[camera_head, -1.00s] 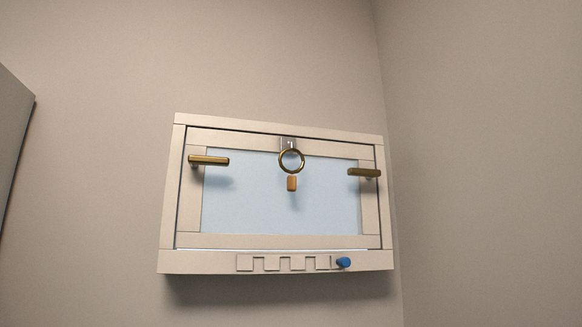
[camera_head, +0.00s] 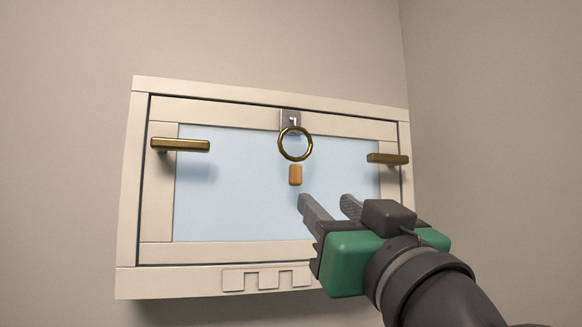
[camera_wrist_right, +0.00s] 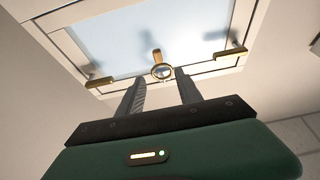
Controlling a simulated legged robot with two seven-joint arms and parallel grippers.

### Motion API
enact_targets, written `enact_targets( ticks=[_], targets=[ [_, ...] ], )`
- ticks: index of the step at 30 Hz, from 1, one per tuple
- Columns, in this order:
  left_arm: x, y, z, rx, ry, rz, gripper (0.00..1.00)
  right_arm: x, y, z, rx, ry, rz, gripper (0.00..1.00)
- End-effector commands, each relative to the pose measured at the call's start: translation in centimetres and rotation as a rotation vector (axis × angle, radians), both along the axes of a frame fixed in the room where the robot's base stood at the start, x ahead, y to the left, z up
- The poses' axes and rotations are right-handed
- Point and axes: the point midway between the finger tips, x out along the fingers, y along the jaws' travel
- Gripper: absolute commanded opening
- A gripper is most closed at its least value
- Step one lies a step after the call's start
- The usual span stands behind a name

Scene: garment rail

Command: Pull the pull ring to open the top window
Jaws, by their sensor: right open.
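The top window (camera_head: 240,205) is a cream frame with a pale blue pane, and it looks shut. A brass pull ring (camera_head: 295,144) hangs from a small metal plate at the top middle of the sash, with an orange tab (camera_head: 295,175) just below it. My right gripper (camera_head: 325,203) is open and empty, below and right of the ring, in front of the lower pane. In the right wrist view the ring (camera_wrist_right: 161,72) shows beyond and between the two fingertips, apart from them. My left gripper is not in view.
Two brass handles stick out from the sash, one at the left (camera_head: 180,145) and one at the right (camera_head: 388,159). A side wall stands close at the right.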

Motion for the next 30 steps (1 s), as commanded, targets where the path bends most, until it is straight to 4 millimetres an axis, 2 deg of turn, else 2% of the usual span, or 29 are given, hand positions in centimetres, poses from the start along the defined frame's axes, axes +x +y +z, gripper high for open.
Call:
enact_targets(
  ticks=[7,13,24,30],
  targets=[
    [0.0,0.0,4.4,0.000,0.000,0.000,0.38,1.5,0.4,1.4,0.005,0.009,0.001,0.42],
    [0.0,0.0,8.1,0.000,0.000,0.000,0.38,2.7,1.4,1.7,-0.004,0.009,0.009,0.42],
    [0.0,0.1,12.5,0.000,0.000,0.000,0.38,11.6,4.0,5.0,-0.006,0.007,0.001,0.42],
    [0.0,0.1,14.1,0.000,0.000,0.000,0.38,14.4,4.9,6.1,-0.005,0.007,0.000,0.42]
  ],
)
